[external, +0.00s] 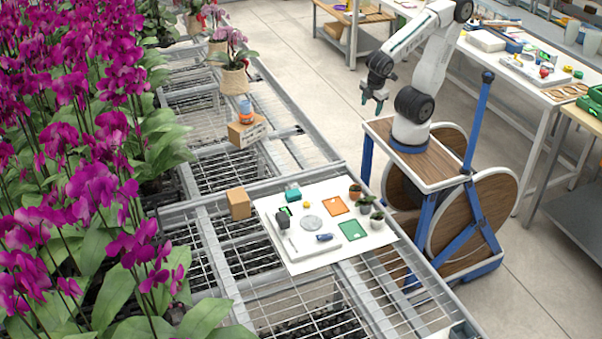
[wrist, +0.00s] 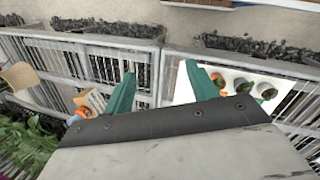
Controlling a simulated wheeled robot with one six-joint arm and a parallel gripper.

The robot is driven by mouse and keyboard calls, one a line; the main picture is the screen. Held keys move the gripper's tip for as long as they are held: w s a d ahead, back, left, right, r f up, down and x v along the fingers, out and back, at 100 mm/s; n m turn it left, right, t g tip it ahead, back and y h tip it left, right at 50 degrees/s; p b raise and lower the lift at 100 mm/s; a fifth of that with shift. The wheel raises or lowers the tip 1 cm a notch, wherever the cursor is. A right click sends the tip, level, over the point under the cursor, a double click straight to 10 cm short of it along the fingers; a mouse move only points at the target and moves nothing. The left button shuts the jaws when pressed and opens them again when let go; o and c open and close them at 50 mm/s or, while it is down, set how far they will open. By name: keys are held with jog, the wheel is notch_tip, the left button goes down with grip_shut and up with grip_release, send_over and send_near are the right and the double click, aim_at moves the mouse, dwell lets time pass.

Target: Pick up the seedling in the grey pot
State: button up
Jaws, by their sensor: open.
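Three small potted seedlings stand in a row at the right edge of a white board (external: 293,262). The far one is in a terracotta pot (external: 355,195). The row also shows at the right of the wrist view, with the middle seedling (wrist: 241,87) on the white board. My gripper (external: 371,101) is open and empty, raised well above and beyond the board. Its teal fingers show spread apart in the wrist view (wrist: 160,78).
The board also holds an orange square (external: 334,206), a green square (external: 353,231), a round grey disc (external: 311,222) and a dark cup-like item (external: 283,220). A cardboard box (external: 238,203) stands left of it. Magenta orchids (external: 80,130) crowd the left. Metal mesh benches surround the board.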

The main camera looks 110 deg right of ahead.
jog(key=w+a+f+n+t+h, duration=0.1)
jog(key=w+a+f+n+h, duration=0.3)
jog(key=w+f+n+h, duration=0.3)
jog(key=n+t+y, duration=0.4)
jog(key=n+t, duration=0.9)
jog(key=n, duration=0.8)
send_near(366, 204)
jog(key=shift+w+d, duration=0.8)
jog(key=shift+w, duration=0.05)
jog(key=shift+w+f, duration=0.15)
jog(key=shift+f, duration=0.05)
jog(key=x, duration=0.7)
jog(key=shift+w+a+r, duration=0.15)
jog(key=shift+w, duration=0.1)
jog(key=c, duration=0.8)
